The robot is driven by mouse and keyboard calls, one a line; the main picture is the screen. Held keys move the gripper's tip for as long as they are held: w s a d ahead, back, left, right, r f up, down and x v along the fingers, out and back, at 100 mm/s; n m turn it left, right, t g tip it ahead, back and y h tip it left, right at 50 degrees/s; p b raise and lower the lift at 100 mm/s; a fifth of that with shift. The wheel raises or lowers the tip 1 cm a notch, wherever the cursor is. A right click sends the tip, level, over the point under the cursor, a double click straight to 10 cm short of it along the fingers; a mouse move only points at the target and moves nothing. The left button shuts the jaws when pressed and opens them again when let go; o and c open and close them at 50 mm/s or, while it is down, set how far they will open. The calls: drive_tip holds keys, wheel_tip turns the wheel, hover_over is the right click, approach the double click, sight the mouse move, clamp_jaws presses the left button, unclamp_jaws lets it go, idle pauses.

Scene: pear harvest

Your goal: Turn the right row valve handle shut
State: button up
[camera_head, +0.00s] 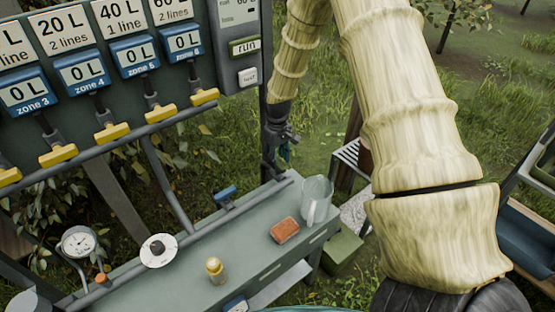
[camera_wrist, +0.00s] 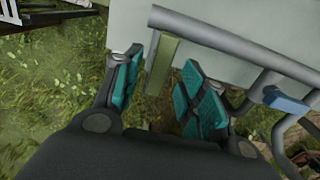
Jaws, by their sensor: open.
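An olive-green bar handle (camera_wrist: 163,66) stands at the end of a grey pipe (camera_wrist: 215,42) in the wrist view. It appears to be the right row valve handle; no label shows. My gripper (camera_wrist: 160,92) is open, its teal-padded fingers on either side of the handle with gaps visible. In the head view my gripper (camera_head: 283,150) hangs over the pipe's right end, and the olive handle is hidden there. A blue handle (camera_head: 226,193) sits further left on the same pipe, and it also shows in the wrist view (camera_wrist: 286,102).
The green bench (camera_head: 185,277) carries a clear jug (camera_head: 316,198), an orange block (camera_head: 285,230) and a yellow bottle (camera_head: 215,269). A panel with several yellow handles (camera_head: 112,132) stands left. Grass lies behind my gripper.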

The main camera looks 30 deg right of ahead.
drive_tip(key=shift+f, duration=1.1)
drive_tip(key=shift+c, duration=0.2)
clamp_jaws()
